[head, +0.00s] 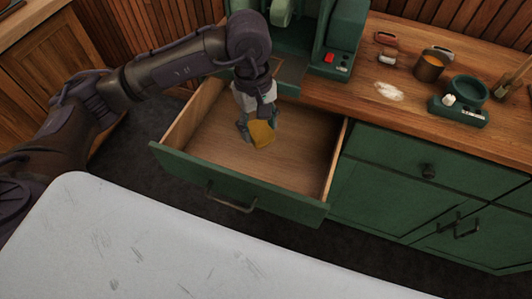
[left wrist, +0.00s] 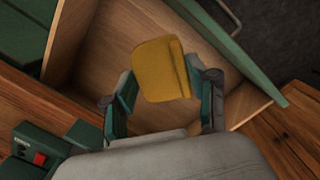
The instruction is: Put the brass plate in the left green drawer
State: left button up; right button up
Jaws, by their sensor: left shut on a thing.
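The brass plate (head: 262,133) is a small golden-yellow piece held in my left gripper (head: 255,120). The left gripper is shut on it, pointing down over the open left green drawer (head: 250,195). In the left wrist view the plate (left wrist: 161,70) sits between the two fingers of the gripper (left wrist: 163,98), with the drawer's bare wooden floor (left wrist: 115,60) behind it. The drawer is pulled out and its inside looks empty. I cannot tell exactly how high the plate is above the drawer floor. My right gripper is not in view.
A green machine with a red switch (head: 329,58) stands on the wooden counter (head: 345,98) behind the drawer. A brass cup (head: 430,67), a white powder patch (head: 389,91) and a green scale (head: 459,110) are to the right. A closed green drawer (head: 430,165) is beside the open one.

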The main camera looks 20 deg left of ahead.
pick_arm(q)
notch_tip(320, 180, down, 10)
jog(key=w+d+n+b, duration=0.2)
jog(key=n+b, duration=0.3)
jog(key=n, duration=0.2)
send_over(271, 171)
jog(key=shift+h, duration=0.3)
jog(key=f, duration=0.6)
jog(key=shift+a+f+p, duration=0.25)
jog(key=shift+p, duration=0.05)
notch_tip(271, 171, down, 4)
jog(key=shift+f, duration=0.1)
jog(key=shift+f, duration=0.2)
jog(key=o, duration=1.3)
jog(key=shift+r, duration=0.1)
